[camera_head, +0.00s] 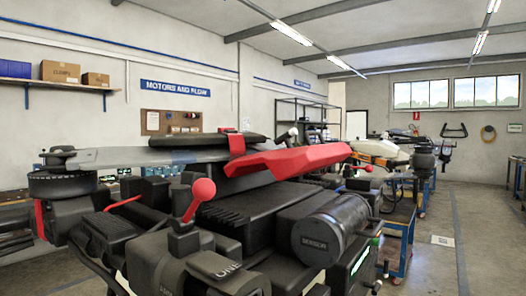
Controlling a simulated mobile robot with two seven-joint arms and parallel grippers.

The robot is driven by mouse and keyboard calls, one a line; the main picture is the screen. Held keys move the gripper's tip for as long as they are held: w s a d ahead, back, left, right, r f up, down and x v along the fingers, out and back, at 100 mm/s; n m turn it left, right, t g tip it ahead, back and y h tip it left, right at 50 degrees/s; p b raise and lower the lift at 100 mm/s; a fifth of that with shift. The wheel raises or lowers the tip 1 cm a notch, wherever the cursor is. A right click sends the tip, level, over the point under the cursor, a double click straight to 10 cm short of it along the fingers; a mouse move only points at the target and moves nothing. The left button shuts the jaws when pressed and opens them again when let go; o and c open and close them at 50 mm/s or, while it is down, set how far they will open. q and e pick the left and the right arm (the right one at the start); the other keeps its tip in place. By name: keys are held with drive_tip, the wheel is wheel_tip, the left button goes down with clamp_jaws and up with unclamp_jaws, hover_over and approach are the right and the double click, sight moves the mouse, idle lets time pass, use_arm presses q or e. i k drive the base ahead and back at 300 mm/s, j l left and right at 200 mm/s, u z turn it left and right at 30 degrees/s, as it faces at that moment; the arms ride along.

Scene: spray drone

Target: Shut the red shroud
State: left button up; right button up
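The red shroud (290,160) is a long, angular red cover on top of the drone, right of the picture's middle. It lies above the black ribbed body (240,210), its right end sticking out over it. A dark gap shows under part of its lower edge; I cannot tell how far open it is. A red upright piece (236,145) stands at its left end, beside a flat black part. A lever with a red ball knob (203,190) stands in front of the body. Neither of my grippers can be made out in this view.
A black cylinder marked SENSOR (330,230) juts out at the front right of the drone. A grey folded arm (150,156) with a round black motor (62,182) reaches left. A blue cart (397,245) stands behind on the right. Open floor (480,240) lies further right.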

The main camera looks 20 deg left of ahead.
sight(287, 163)
drive_tip(key=j, duration=0.95)
drive_tip(key=i+j, duration=0.25)
drive_tip(key=i, duration=0.15)
drive_tip(key=k, duration=0.45)
drive_tip(key=l+u, duration=0.15)
drive_tip(key=u, duration=0.2)
drive_tip(key=l+u, duration=0.15)
drive_tip(key=u, duration=0.2)
drive_tip(key=l+u, duration=0.1)
drive_tip(key=u, duration=0.25)
drive_tip(key=k+l+u, duration=0.25)
drive_tip(key=l, duration=0.15)
drive_tip(key=k+l+u, duration=0.25)
drive_tip(key=l, duration=0.15)
drive_tip(key=k+l, duration=0.15)
drive_tip(key=l, duration=0.2)
drive_tip(key=k+l, duration=0.2)
drive_tip(key=i+l+u, duration=0.05)
drive_tip(key=l, duration=0.1)
